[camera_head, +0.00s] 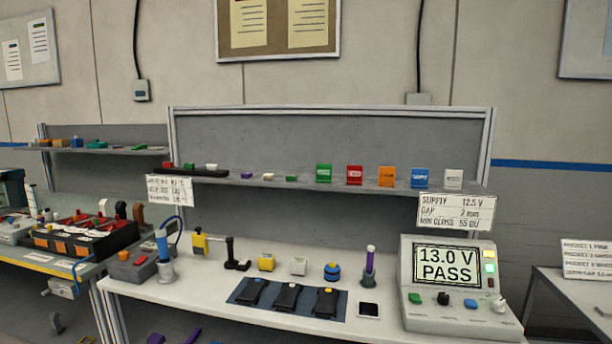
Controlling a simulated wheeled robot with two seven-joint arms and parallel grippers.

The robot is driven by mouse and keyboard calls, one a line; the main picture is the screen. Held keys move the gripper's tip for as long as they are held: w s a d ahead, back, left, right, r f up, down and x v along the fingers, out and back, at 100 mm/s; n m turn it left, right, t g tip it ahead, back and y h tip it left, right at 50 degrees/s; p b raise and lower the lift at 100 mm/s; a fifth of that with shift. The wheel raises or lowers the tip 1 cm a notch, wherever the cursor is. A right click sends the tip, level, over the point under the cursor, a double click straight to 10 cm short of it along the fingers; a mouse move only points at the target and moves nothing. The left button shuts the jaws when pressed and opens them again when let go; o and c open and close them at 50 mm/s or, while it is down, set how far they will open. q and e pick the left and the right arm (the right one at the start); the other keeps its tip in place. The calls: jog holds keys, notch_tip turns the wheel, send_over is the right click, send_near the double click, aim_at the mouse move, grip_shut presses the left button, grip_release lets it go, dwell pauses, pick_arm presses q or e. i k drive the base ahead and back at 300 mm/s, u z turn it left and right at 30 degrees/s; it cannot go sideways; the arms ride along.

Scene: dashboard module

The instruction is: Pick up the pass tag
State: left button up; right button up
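Several small coloured upright tags or boxes stand in a row on the shelf above the bench: a green one (323,174), a red one (355,175), an orange one (386,176), a blue one (419,178) and a white one (453,179). Their lettering is too small to read, so I cannot tell for certain which is the pass tag. The tester (455,290) at the right of the bench shows "13.0 V PASS" on its screen. Neither of my grippers is in view.
A sign (456,212) hangs at the shelf's right end. A cluttered side bench (85,262) is left.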

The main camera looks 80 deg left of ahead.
aim_at(323, 171)
jog(key=u, duration=1.7)
